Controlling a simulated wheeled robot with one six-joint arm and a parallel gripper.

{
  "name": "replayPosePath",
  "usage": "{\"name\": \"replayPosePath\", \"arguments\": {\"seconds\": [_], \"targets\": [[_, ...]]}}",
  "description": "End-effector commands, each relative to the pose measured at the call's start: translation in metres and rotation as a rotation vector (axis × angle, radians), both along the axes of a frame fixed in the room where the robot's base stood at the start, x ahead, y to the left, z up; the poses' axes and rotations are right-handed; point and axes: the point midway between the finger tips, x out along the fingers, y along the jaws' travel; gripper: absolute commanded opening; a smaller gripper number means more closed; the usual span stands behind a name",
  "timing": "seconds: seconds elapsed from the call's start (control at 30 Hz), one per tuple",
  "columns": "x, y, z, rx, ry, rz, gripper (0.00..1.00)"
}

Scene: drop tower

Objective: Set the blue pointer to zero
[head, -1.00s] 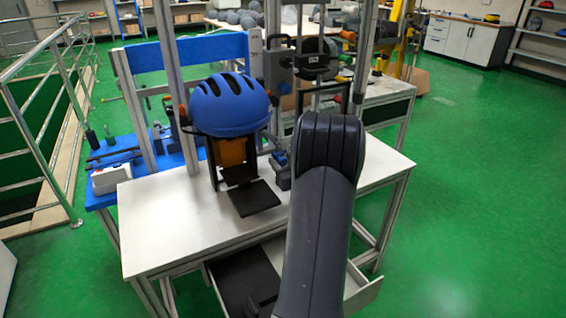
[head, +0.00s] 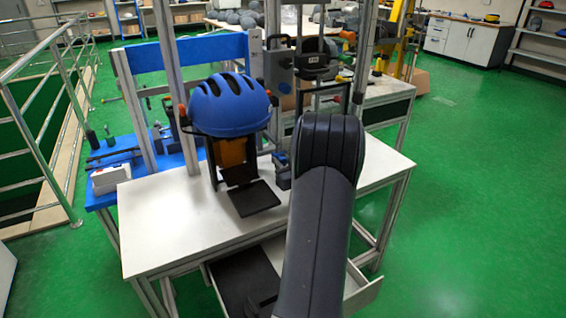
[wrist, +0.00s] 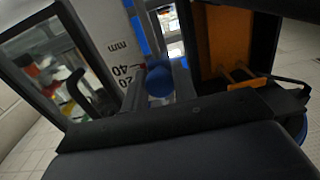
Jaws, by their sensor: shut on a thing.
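The blue pointer (wrist: 160,82) shows in the wrist view as a round blue knob beside a white scale (wrist: 118,62). The scale is marked mm, with 40 and 20 legible and upside down. My gripper (wrist: 168,80) is at the knob, with a grey finger close on its right side, and is shut on it. Exactly where the pointer reads on the scale is hard to tell; the knob is near the 20 and 40 marks. In the head view my dark arm hides the gripper and the pointer.
A blue helmet (head: 230,104) sits on an orange and black support above the white table (head: 165,225). Metal uprights of the tower stand behind it. An open drawer (head: 362,292) juts out below the table front. A railing (head: 55,110) stands at the left.

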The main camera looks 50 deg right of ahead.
Motion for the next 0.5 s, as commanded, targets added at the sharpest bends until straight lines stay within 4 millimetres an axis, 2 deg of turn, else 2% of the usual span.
{"name": "replayPosePath", "arguments": {"seconds": [0.13,0.3,0.5], "targets": [[0.0,0.0,0.006,-0.001,-0.001,0.0,0.0],[0.0,0.0,0.029,-0.001,-0.001,0.0,0.0],[0.0,0.0,0.03,-0.002,-0.004,0.0,0.0]]}}
